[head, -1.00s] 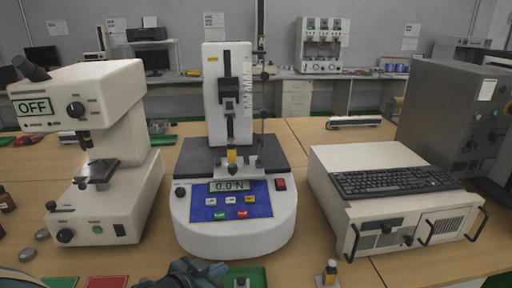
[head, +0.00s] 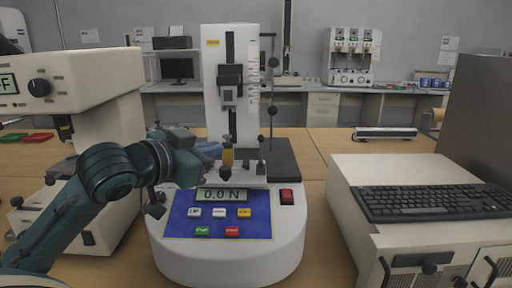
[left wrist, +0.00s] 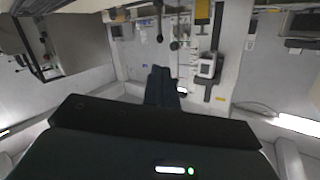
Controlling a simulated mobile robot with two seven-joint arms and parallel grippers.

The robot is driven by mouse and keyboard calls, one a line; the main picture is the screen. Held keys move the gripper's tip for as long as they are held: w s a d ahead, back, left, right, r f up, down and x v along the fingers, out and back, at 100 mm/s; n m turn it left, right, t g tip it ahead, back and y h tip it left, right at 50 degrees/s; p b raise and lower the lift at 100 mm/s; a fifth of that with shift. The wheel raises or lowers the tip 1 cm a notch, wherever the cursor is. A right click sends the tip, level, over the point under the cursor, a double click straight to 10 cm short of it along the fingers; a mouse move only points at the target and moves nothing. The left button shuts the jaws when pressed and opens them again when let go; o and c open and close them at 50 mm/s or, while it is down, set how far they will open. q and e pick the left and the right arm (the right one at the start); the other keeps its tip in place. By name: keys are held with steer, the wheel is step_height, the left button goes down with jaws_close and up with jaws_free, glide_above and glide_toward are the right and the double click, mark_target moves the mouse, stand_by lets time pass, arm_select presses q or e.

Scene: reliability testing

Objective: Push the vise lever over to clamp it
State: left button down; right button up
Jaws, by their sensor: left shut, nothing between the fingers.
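The white force tester (head: 230,255) stands in the middle with a blue panel reading 0.0 N. A small grey vise (head: 253,175) sits on its dark base plate, under the yellow-and-black probe; my gripper and the probe hide part of it. Thin dark rods with ball ends stand just right of the probe; I cannot tell for sure which is the vise lever. My left gripper (head: 212,150) is shut and empty, its blue fingers at the left of the probe, near the vise. Contact cannot be told. In the left wrist view the shut fingers (left wrist: 161,86) point toward the tester.
A white microscope-like instrument (head: 95,70) stands close on the left, behind my arm. A beige box (head: 390,225) with a black keyboard (head: 425,202) on it stands at the right. A strip of bare table lies between tester and box.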

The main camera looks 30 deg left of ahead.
arm_select(q)
steer(key=shift+s+r, duration=0.1)
arm_select(e)
steer(key=shift+s, duration=0.1)
arm_select(q)
steer(key=p, duration=0.2)
glide_toward(260, 138)
steer(key=w, duration=0.2)
steer(key=w+f, duration=0.1)
steer(key=w, duration=0.2)
steer(key=shift+w+f, duration=0.1)
steer(key=shift+w, duration=0.1)
steer(key=shift+w+f, duration=0.2)
steer(key=shift+w, duration=0.4)
arm_select(e)
steer(key=shift+w+a+f+g, duration=0.1)
steer(key=shift+w+a+g, duration=0.25)
steer(key=shift+a+g, duration=0.05)
arm_select(q)
steer(key=shift+r+p, duration=0.2)
steer(key=shift+p, duration=0.35)
steer(key=shift+w+d+m, duration=0.1)
steer(key=shift+d+m, duration=0.1)
steer(key=shift+m, duration=0.1)
arm_select(e)
steer(key=shift+s+r, duration=0.15)
steer(key=shift+r, duration=0.25)
